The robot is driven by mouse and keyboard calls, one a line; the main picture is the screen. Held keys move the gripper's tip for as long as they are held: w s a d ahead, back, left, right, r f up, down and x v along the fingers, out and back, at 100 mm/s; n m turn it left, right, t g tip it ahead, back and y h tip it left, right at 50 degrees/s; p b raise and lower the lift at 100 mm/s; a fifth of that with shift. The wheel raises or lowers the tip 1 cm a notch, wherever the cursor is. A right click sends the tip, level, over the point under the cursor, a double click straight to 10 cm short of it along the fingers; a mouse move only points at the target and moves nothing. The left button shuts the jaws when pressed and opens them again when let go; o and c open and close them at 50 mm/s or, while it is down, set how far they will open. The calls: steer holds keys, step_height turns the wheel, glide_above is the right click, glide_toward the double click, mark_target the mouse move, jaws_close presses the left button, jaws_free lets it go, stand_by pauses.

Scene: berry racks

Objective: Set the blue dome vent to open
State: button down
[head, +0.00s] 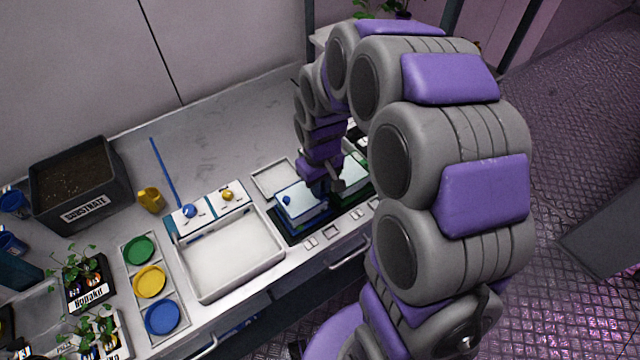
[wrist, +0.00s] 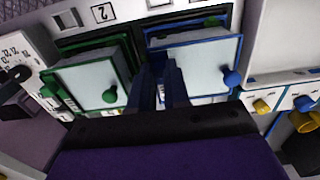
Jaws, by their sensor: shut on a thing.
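The blue-edged dome (head: 306,209) has a pale top and a blue knob (head: 287,200), and sits closed on its black tray in the head view. It also shows in the wrist view (wrist: 200,62), with its blue knob (wrist: 232,78) at the right corner. My gripper (wrist: 163,92) points down at the dome's edge on the side facing the green-edged dome (wrist: 90,82). Its fingers are shut on a small blue piece there, which appears to be the blue dome vent. The fingers hide most of it, so its setting cannot be told. In the head view my gripper (head: 326,190) is partly hidden by my arm.
A white basin (head: 232,262) with a blue and a yellow knob behind it stands left of the domes. Green, yellow and blue dishes (head: 149,280) lie farther left, near potted plants and a substrate box (head: 75,178). The back counter is mostly clear.

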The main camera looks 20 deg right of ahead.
steer(key=shift+w, duration=0.1)
stand_by(0.3)
steer(key=shift+w+a+r+p, duration=0.1)
steer(key=shift+w+a+p, duration=0.1)
steer(key=shift+w+p, duration=0.35)
steer(key=shift+w+a+p, duration=0.15)
steer(key=shift+w+a, duration=0.05)
steer(key=shift+w, duration=0.45)
steer(key=shift+w+a+p, duration=0.15)
steer(key=shift+w+a, duration=0.05)
steer(key=shift+w, duration=0.4)
steer(key=c, duration=1.1)
jaws_free()
